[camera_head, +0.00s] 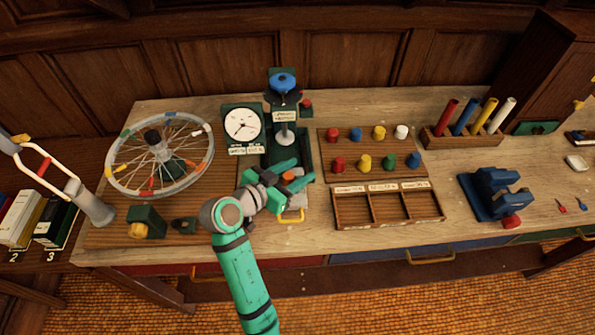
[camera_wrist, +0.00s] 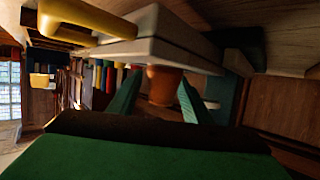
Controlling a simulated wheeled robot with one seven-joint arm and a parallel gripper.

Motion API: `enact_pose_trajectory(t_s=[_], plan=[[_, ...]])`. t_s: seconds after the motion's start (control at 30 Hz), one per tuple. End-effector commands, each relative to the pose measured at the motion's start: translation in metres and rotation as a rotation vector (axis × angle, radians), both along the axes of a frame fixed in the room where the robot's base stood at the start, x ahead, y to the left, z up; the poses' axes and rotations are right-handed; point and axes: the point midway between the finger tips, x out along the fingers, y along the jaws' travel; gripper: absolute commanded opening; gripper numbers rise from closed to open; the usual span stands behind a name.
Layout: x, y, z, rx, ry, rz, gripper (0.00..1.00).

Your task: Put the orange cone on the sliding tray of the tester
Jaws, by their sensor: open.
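The tester (camera_head: 283,128) is a dark green stand with a blue knob at the back of the bench. Its sliding tray, a pale slab with a yellow handle (camera_head: 291,215), is pulled out at the front; the slab (camera_wrist: 160,45) shows upside down in the wrist view. The orange cone (camera_head: 288,176) is between my fingers. In the wrist view the cone (camera_wrist: 164,86) meets the slab's face and appears to stand on it. My gripper (camera_head: 304,170) is open, with one green finger on each side of the cone. My gripper hides part of the tray in the head view.
A spoked wheel (camera_head: 113,164) and a dial (camera_head: 241,125) are left of the tester. Right are a board of coloured pegs (camera_head: 347,148), a three-part wooden tray (camera_head: 387,222) and a blue vise (camera_head: 485,193). Bare bench lies between the wooden tray and vise.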

Motion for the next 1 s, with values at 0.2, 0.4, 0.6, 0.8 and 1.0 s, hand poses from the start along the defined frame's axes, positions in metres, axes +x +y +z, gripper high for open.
enact_pose_trajectory(t_s=[0.2,0.4,0.6,0.8,1.0], plan=[[-0.017,0.019,0.010,0.002,-0.002,0.003,0.45],[-0.043,0.047,0.024,0.001,-0.003,0.002,0.45],[-0.065,0.069,0.035,0.002,-0.002,0.001,0.45],[-0.076,0.080,0.040,0.000,0.000,0.000,0.45],[-0.078,0.081,0.041,0.000,0.000,-0.001,0.45]])
